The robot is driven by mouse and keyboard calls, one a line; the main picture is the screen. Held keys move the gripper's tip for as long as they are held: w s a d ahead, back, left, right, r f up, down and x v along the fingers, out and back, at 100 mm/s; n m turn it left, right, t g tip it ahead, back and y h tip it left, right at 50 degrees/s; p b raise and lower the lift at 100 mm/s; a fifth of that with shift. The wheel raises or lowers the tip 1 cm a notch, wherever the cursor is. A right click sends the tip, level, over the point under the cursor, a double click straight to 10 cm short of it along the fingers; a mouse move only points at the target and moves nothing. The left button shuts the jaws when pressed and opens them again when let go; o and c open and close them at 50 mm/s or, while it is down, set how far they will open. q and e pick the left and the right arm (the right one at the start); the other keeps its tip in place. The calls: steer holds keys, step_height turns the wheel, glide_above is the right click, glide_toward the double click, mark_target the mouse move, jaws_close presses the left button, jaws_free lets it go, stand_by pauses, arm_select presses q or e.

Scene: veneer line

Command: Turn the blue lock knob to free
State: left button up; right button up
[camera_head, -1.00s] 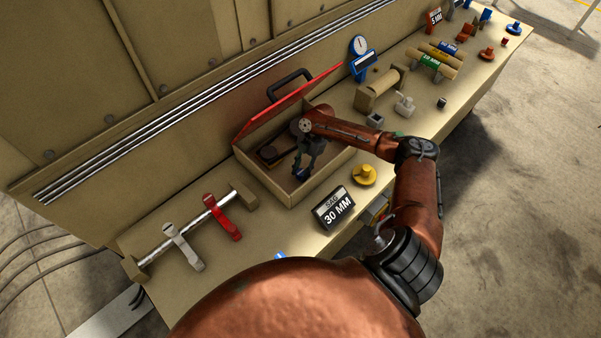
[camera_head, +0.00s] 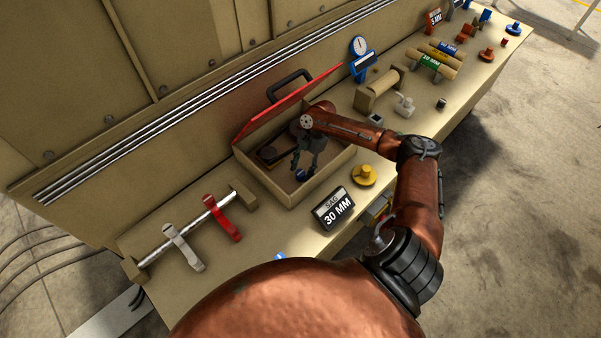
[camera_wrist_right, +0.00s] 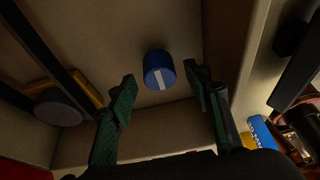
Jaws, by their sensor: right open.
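The blue lock knob (camera_wrist_right: 158,72) is a short round cap with a white stripe across it. In the right wrist view it lies between and slightly beyond my open fingertips, with a gap on each side. In the head view the blue knob (camera_head: 301,175) shows low inside the open box (camera_head: 290,196), partly covered by my gripper. My right gripper (camera_head: 305,165) is open and empty above it, reaching into the box; it also shows in the right wrist view (camera_wrist_right: 160,79). My left gripper is out of view.
The box's red-edged lid (camera_head: 285,105) stands open behind my gripper. A yellow knob (camera_head: 363,176) and a 30 MM sign (camera_head: 334,208) stand at its front right. A red lever (camera_head: 223,217) and a grey lever (camera_head: 184,248) sit on a rod to the left.

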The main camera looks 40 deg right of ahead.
steer(key=v, duration=1)
steer(key=shift+r, duration=0.25)
